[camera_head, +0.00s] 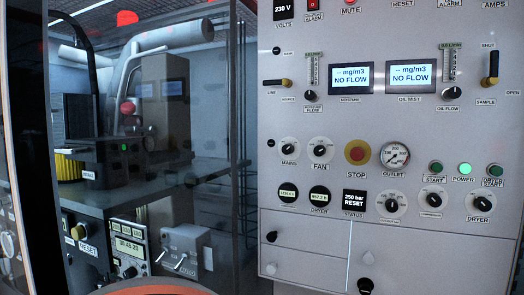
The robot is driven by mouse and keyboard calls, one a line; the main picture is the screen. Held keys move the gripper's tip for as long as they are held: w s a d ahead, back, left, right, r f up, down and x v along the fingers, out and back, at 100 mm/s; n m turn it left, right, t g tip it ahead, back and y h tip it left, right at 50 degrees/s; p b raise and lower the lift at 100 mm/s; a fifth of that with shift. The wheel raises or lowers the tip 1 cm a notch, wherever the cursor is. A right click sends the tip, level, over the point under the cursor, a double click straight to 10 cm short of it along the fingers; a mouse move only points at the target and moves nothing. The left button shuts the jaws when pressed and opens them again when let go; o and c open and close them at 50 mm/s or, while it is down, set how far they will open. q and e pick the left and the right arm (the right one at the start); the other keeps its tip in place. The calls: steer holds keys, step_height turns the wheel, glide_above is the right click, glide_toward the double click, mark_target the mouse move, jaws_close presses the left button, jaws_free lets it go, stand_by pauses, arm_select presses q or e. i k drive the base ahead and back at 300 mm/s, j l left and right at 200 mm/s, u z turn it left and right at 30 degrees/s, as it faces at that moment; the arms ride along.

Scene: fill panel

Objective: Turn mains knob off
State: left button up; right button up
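The mains knob (289,147) is a round white dial with a dark centre, on the left part of the white control panel (430,120). The label MAINS is printed just below it. Its exact pointer setting is too small to read. A similar fan knob (320,150) sits just to its right. Neither of my grippers is in view, and nothing touches the mains knob.
A red stop button (357,152) on a yellow ring and an outlet gauge (394,155) are right of the fan knob. The green power light (465,169) is lit. Two screens read NO FLOW. A dark bench with equipment (128,238) stands to the left.

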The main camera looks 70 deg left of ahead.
mark_target(287, 148)
steer(key=u, duration=2)
